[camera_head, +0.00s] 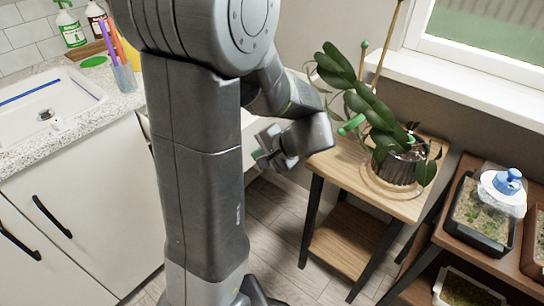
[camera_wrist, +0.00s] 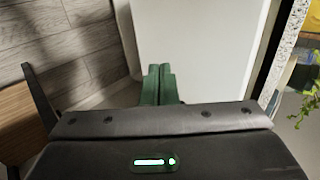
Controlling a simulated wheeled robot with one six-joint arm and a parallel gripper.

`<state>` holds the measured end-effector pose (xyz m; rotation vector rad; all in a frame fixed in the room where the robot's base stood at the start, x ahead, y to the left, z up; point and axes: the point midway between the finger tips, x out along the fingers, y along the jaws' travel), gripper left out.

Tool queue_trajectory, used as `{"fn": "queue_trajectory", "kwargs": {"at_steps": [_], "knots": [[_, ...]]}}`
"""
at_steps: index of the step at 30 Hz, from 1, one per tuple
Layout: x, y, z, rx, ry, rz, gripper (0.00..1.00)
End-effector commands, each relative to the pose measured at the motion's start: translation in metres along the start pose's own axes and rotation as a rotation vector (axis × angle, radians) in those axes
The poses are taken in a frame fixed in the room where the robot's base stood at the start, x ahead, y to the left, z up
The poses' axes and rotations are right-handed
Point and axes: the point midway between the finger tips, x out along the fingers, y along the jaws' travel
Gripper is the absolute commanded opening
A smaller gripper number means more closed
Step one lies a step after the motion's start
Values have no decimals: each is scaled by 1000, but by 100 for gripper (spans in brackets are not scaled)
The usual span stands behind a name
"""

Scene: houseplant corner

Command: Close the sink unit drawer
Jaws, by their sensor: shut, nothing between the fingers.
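The sink unit (camera_head: 75,215) stands at the left with white fronts and dark handles. Its drawer seems to stand open behind my arm; a white piece of it (camera_head: 250,128) shows between the arm links, most of it hidden. My gripper (camera_head: 262,157) is beside that white piece, with its green fingers together and empty. In the wrist view the shut fingers (camera_wrist: 158,82) point at a plain white panel (camera_wrist: 205,45), which looks like the drawer front. I cannot tell whether they touch it.
A wooden plant stand (camera_head: 335,170) with a potted plant (camera_head: 395,165) is just right of my gripper. A shelf with a seed tray (camera_head: 480,220) is further right. The speckled counter (camera_head: 125,100) holds a cup of pens (camera_head: 124,78). Grey floor (camera_head: 285,225) is free between.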

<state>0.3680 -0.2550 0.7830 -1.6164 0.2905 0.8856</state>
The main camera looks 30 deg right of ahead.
Motion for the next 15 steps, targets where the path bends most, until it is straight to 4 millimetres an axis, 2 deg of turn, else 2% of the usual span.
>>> {"fn": "queue_trajectory", "kwargs": {"at_steps": [6, 15], "knots": [[12, -11, 0, -1, -1, 1, 0], [14, -13, 0, 0, 0, 1, 0]]}}
